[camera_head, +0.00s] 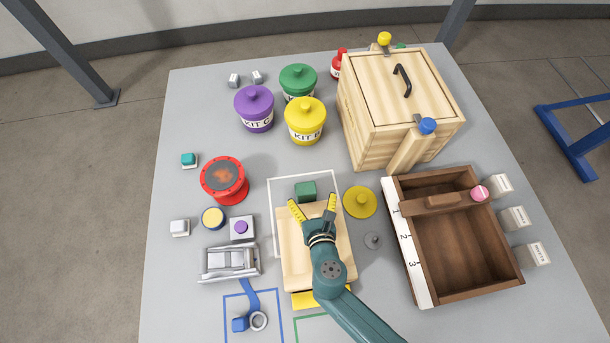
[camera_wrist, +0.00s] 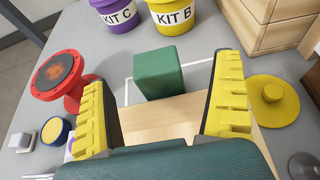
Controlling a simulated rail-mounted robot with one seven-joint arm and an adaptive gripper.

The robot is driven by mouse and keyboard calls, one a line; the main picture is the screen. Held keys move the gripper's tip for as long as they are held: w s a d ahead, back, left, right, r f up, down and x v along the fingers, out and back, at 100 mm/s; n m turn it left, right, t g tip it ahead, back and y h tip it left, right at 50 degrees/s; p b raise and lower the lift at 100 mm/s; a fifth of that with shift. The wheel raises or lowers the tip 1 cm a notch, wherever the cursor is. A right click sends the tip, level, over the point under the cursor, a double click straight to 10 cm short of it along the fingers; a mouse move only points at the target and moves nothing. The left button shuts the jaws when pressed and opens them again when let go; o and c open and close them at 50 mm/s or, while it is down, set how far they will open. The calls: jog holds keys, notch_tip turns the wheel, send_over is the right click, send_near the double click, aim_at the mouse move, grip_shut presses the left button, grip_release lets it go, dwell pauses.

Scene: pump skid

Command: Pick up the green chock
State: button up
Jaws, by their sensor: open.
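The green chock (camera_head: 306,191) is a small green block at the far end of the light wooden board, inside a white outlined rectangle. In the wrist view the green chock (camera_wrist: 158,73) stands between and beyond the yellow fingertips. My gripper (camera_head: 313,210) is open and empty, above the wooden board (camera_head: 299,272), with its fingers pointing toward the chock. In the wrist view the fingers of my gripper (camera_wrist: 163,105) spread to either side, apart from the chock. The chock's base is partly hidden by the board in the wrist view.
A yellow lid (camera_head: 360,202) lies right of the chock. A red flanged part (camera_head: 224,181) stands left. Purple (camera_head: 254,108), yellow (camera_head: 305,121) and green (camera_head: 298,83) lidded pots stand behind. A wooden crate (camera_head: 400,105) and brown tray (camera_head: 460,288) are at right.

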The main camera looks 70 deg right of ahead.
aim_at(305, 183)
jog(key=b+x, duration=0.1)
jog(key=x, duration=0.2)
jog(key=b+x, duration=0.1)
jog(key=x, duration=0.3)
jog(key=shift+w+b, duration=0.3)
jog(key=shift+w, duration=0.1)
jog(key=shift+a, duration=0.15)
jog(key=shift+c, duration=0.5)
jog(key=c, duration=1.2)
jog(key=shift+r, duration=0.15)
jog(key=shift+c, duration=0.3)
